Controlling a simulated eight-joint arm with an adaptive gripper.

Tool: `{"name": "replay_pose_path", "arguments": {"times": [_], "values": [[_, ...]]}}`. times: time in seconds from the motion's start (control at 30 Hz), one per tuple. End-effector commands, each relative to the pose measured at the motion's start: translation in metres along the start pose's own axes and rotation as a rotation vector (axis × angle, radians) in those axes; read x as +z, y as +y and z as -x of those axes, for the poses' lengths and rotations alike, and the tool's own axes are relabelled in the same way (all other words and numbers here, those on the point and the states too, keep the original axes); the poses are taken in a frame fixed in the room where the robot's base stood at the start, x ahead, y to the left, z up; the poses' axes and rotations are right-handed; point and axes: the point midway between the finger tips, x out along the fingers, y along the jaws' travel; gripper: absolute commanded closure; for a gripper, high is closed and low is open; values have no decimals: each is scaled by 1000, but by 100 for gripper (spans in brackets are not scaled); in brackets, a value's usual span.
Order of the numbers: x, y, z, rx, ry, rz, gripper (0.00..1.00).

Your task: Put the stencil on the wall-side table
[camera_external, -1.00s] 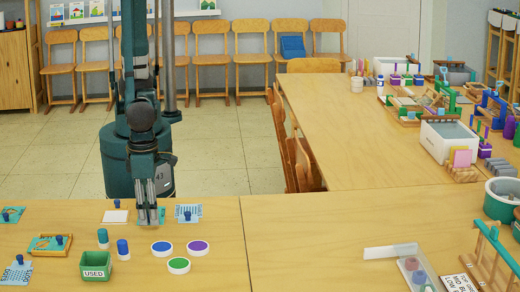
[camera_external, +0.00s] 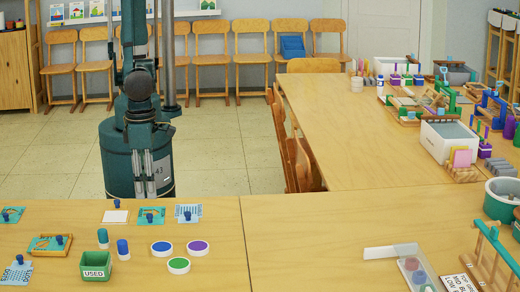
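Several flat cards with blue knobs, which look like stencils, lie on the near left table. A teal and orange one (camera_external: 152,216) lies just below my gripper in the picture. A pale blue patterned one (camera_external: 188,213) is right of it, and a white one (camera_external: 115,216) left. Others are a teal one (camera_external: 11,214), a yellow-edged one (camera_external: 50,243) and a blue lettered one (camera_external: 16,272). I cannot tell which the task means. My gripper (camera_external: 143,194) points down, apart from the cards, with nothing visible in it; its finger gap is too small to judge.
A green "USED" box (camera_external: 96,266), blue-capped bottles (camera_external: 123,249) and round colour pads (camera_external: 179,265) stand nearby. A long table (camera_external: 345,130) runs back on the right, its left part bare. Trays and a white bin (camera_external: 449,141) crowd its right side.

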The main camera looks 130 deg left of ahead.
Motion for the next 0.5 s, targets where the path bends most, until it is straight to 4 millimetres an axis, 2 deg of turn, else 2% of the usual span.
{"name": "replay_pose_path", "arguments": {"times": [0.2,0.5], "values": [[0,0,24,0,0,0,74],[0,0,34,0,0,0,74]]}}
